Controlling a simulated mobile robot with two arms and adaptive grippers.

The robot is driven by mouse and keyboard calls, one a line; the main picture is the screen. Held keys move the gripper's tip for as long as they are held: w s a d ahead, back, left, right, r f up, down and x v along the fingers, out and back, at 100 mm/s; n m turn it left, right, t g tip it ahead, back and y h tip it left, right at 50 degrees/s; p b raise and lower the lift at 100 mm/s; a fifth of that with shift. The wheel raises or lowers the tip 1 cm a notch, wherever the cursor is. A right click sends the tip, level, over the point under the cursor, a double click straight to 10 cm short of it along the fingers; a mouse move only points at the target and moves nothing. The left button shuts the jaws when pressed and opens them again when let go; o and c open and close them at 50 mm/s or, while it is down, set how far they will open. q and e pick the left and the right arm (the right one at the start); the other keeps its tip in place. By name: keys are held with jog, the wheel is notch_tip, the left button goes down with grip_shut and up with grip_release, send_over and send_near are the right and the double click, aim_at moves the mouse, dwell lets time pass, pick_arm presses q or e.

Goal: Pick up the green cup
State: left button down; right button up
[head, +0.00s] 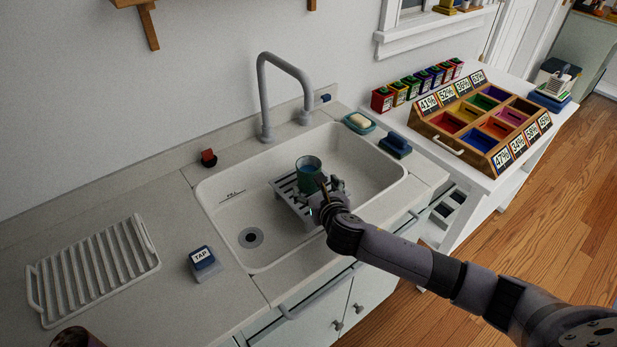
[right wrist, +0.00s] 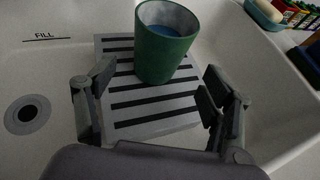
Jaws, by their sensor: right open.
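The green cup (head: 308,172) stands upright on a grey slatted rack in the sink, with something blue inside it. In the right wrist view the cup (right wrist: 163,55) is beyond my fingertips, roughly centred between them. My right gripper (head: 326,196) reaches in from the right, just in front of the cup, and partly hides the rack. Its fingers (right wrist: 160,88) are spread apart with nothing between them but the view of the rack. My left gripper is not in view.
The rack (right wrist: 150,115) sits in the white sink (head: 222,205), below a grey faucet (head: 287,75). A drain (head: 251,237) is at the left. A TAP block (head: 203,260) and a drying rack (head: 95,268) are on the left counter. A soap dish (head: 359,123) is behind right.

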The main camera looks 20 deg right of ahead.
aim_at(311, 181)
jog(key=shift+x, duration=0.95)
jog(key=x, duration=0.3)
jog(key=shift+w+a+r, duration=0.15)
jog(key=shift+w+a, duration=0.05)
jog(key=shift+w, duration=0.25)
jog(key=shift+x, duration=0.75)
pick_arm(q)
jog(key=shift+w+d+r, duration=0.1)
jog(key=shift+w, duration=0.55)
pick_arm(e)
jog(key=shift+c, duration=0.5)
jog(key=c, duration=0.5)
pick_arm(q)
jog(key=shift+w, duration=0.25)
pick_arm(e)
jog(key=c, duration=0.8)
